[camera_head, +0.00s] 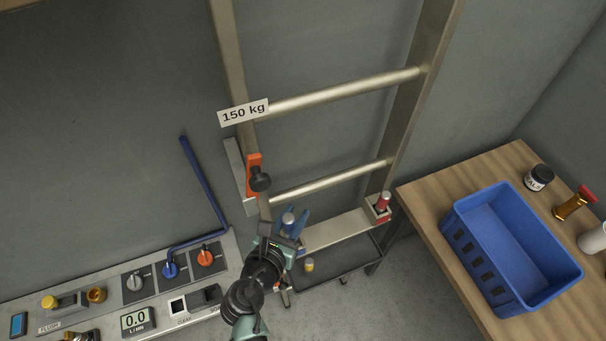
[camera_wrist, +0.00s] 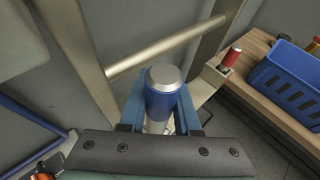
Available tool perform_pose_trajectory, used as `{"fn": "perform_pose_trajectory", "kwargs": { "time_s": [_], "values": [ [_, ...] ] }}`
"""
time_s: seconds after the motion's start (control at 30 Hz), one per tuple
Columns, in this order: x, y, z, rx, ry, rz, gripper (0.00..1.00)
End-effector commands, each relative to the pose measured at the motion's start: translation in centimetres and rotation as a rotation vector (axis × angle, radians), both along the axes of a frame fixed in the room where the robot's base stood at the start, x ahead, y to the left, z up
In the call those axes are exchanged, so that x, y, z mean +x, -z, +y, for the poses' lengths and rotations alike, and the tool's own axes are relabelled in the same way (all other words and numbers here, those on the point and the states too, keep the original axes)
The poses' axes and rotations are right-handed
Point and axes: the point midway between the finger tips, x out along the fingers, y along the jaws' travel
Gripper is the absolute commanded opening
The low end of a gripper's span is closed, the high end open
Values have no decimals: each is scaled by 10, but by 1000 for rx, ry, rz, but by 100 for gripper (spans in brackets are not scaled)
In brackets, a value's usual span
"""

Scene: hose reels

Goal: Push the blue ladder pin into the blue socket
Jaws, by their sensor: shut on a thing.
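The blue ladder pin (camera_wrist: 160,96), with a blue grip and a grey top, stands between the two blue fingers of my gripper (camera_wrist: 160,108) in the wrist view. My gripper is shut on it. In the head view the pin's grey top (camera_head: 288,219) shows between the fingertips of my gripper (camera_head: 292,224), near the ladder's lower left side. A pale shaft shows below the grip in the wrist view. The blue socket is hidden behind my gripper and wrist, so I cannot tell whether the pin's tip is in it.
A red pin (camera_head: 383,201) stands at the right end of the pale lower step (camera_head: 338,229). An orange latch with a black knob (camera_head: 260,179) is on the left rail. A blue bin (camera_head: 549,283) stands on the wooden table (camera_head: 420,203). A control panel (camera_head: 110,300) lies left.

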Motion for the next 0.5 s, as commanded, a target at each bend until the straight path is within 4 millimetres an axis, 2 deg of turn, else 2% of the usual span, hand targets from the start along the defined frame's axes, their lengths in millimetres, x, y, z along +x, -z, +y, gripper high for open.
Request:
{"fn": "perform_pose_trajectory", "kwargs": {
  "time_s": [0.03,0.1,0.5],
  "values": [
    [4,-13,-2,1,7,-2,0],
    [7,-17,-3,2,12,-1,0],
    [11,-21,-5,1,17,1,0]
  ]
}}
